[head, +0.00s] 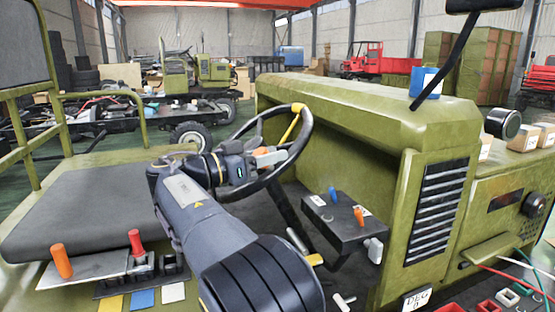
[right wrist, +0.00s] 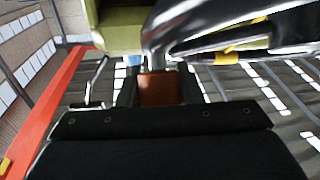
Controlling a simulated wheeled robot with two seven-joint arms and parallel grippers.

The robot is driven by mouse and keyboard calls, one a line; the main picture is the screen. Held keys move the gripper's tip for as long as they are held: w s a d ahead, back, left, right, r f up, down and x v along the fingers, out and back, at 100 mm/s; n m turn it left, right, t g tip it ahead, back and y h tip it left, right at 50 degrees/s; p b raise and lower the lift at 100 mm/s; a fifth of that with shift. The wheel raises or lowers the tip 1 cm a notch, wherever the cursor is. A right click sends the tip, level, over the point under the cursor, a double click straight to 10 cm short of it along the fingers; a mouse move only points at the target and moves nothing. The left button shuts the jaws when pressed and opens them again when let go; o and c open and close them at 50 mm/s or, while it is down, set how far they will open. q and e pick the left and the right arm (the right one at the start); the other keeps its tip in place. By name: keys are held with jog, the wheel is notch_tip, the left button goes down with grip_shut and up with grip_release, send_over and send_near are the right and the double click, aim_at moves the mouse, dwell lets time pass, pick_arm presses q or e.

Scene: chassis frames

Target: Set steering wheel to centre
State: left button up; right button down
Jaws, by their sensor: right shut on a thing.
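The black steering wheel (head: 304,136) stands tilted in the middle of the head view. A yellow strip (head: 291,126) shows at its upper right part. My right gripper (head: 272,157) is at the wheel's near side, shut on the wheel, with an orange part beside the fingers. In the right wrist view the dark rim (right wrist: 190,22) curves down to the fingers, and a reddish-brown piece (right wrist: 160,88) sits between them. My right arm hides part of the wheel's lower left side. My left gripper is not in view.
A dark seat (head: 90,205) lies to the left, with an orange lever (head: 61,261) and a red lever (head: 136,243) in front. A black box with blue and orange switches (head: 345,225) stands right of the wheel. The green hood (head: 350,115) rises behind it.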

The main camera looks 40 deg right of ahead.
jog(key=c, duration=1)
grip_release()
jog(key=a, duration=0.5)
jog(key=a+b, duration=0.1)
jog(key=a, duration=0.1)
jog(key=shift+w+a+f, duration=0.25)
jog(key=shift+w+a, duration=0.15)
jog(key=shift+s+f, duration=0.1)
